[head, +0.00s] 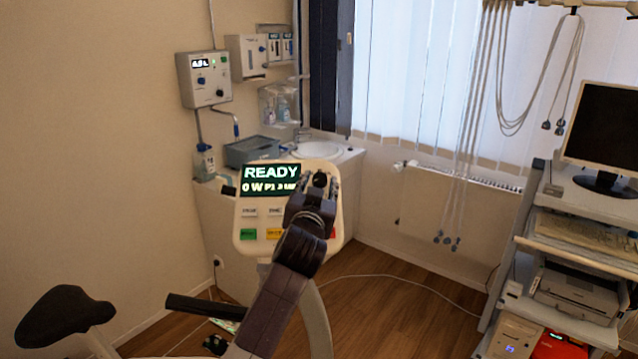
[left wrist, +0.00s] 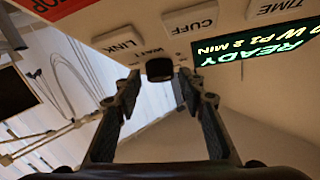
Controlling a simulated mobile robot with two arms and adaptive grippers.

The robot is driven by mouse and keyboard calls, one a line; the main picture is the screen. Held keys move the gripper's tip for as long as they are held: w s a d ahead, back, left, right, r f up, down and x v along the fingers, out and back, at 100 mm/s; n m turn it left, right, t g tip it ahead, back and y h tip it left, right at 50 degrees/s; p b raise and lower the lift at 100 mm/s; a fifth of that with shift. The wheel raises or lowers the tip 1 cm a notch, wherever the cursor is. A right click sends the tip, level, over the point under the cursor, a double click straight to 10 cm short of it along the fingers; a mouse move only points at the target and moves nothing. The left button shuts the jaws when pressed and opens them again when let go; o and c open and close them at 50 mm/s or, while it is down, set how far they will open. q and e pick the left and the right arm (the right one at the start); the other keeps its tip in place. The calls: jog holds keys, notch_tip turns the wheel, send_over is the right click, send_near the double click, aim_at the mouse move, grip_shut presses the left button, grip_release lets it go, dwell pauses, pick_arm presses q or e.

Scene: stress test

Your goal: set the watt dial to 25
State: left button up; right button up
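The ergometer console (head: 241,215) is cream, with a dark display (head: 268,180) reading "READY" and "0 W P1 2 MIN". The watt dial (left wrist: 160,69) is a black round knob on the panel, beneath the printed word "WATT" in the left wrist view. It also shows as a dark knob in the head view (head: 320,179). My left gripper (left wrist: 159,78) is open, its two fingertips on either side of the dial, with visible gaps to it. In the head view my left gripper (head: 317,187) covers part of the panel's right side. My right gripper is not in view.
LINK (left wrist: 121,41), CUFF (left wrist: 189,18) and TIME (left wrist: 279,8) buttons sit close to the dial. Green (head: 248,234), yellow (head: 275,234) and red (head: 332,233) buttons line the console's lower edge. A bike saddle (head: 62,322) is at lower left; a cart (head: 560,243) stands right.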

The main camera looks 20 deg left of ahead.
pick_arm(q)
jog(key=c, duration=0.9)
jog(key=shift+o, duration=0.2)
jog(key=shift+a+m+h, duration=0.2)
jog(key=shift+m+h, duration=0.65)
jog(key=shift+m, duration=0.1)
jog(key=shift+a+m+h, duration=0.15)
jog(key=shift+m+h, duration=0.75)
jog(key=shift+m, duration=0.1)
jog(key=shift+a+m+h, duration=0.2)
jog(key=shift+m+h, duration=0.65)
jog(key=shift+m, duration=0.1)
jog(key=shift+a+r+m+g+h, duration=0.1)
jog(key=shift+r+m+g+h, duration=0.1)
jog(key=shift+m+g+h, duration=1.25)
jog(key=shift+m+t+h, duration=0.25)
jog(key=shift+m, duration=0.6)
jog(key=o, duration=1.2)
jog(key=shift+c, duration=0.2)
jog(key=v, duration=1.2)
